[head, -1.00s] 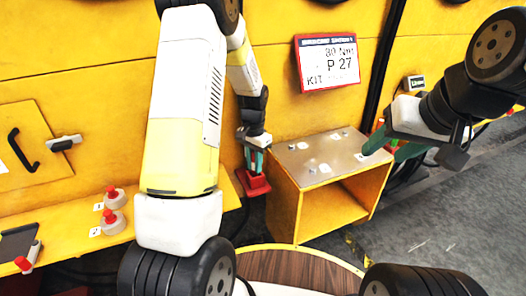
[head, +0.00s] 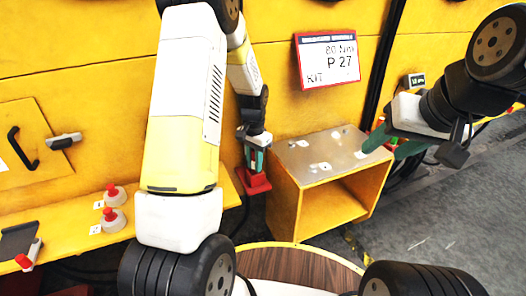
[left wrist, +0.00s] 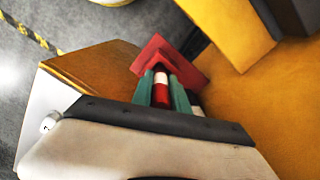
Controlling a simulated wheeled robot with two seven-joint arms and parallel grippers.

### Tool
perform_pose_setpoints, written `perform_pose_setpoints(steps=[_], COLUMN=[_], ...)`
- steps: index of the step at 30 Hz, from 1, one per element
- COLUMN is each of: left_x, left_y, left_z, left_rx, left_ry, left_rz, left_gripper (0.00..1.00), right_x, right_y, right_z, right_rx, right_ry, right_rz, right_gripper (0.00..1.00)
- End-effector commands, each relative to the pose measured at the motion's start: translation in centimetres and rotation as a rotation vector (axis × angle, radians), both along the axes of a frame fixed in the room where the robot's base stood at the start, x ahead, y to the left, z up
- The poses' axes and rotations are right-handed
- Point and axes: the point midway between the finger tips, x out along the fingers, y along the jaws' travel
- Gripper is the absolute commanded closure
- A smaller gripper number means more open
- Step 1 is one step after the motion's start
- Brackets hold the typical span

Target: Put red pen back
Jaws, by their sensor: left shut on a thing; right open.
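My left gripper (head: 256,158) points down beside the left edge of the yellow box and is shut on the red pen. In the left wrist view the red pen (left wrist: 161,92), red with a white band, sits between the two green fingers (left wrist: 162,88). A red holder (head: 256,184) is just below the fingertips; it also shows past them in the left wrist view (left wrist: 155,50). I cannot tell whether the pen's lower end is inside the holder. My right gripper (head: 392,143) is open and empty near the box's right edge.
The yellow box (head: 284,208) has a grey top (head: 345,150) with small knobs and white labels. A yellow ledge (head: 70,222) at left carries red-topped buttons (head: 115,220) and a red-tipped white object (head: 27,260). A sign (head: 328,60) hangs on the yellow wall.

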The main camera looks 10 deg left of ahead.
Motion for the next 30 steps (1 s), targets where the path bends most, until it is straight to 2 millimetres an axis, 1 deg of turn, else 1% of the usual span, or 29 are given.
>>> perform_pose_setpoints(steps=[11, 12, 14, 15, 16, 26, 29, 30], left_x=[0.0, 0.0, 0.0, 0.0, 0.0, 0.0, 0.1, 0.1], left_y=[0.0, 0.0, 0.0, 0.0, 0.0, 0.0, 0.0, 0.0], left_z=[-0.5, -0.5, -0.5, -0.5, -0.5, -0.2, 0.8, 1.4], left_rx=[0.0, 0.0, 0.0, 0.0, 0.0, 0.0, 0.0, 0.0], left_ry=[0.0, 0.0, 0.0, 0.0, 0.0, -0.001, -0.004, -0.004], left_rz=[0.0, 0.0, 0.0, 0.0, 0.0, 0.0, 0.0, 0.0], left_gripper=[1.0, 0.78, 0.66, 0.58, 0.54, 0.54, 0.54, 0.54], right_x=[0.0, 0.0, 0.0, 0.0, 0.0, 0.0, 0.0, 0.0], right_y=[0.0, 0.0, 0.0, 0.0, 0.0, 0.0, 0.0, 0.0], right_z=[0.0, 0.0, 0.0, 0.0, 0.0, 0.0, 0.0, 0.0], right_rx=[0.0, 0.0, 0.0, 0.0, 0.0, 0.0, 0.0, 0.0], right_ry=[0.0, 0.0, 0.0, 0.0, 0.0, 0.0, 0.0, 0.0], right_rz=[0.0, 0.0, 0.0, 0.0, 0.0, 0.0, 0.0, 0.0], right_gripper=[0.5, 0.5, 0.5, 0.5, 0.5, 0.5, 0.5, 0.5])
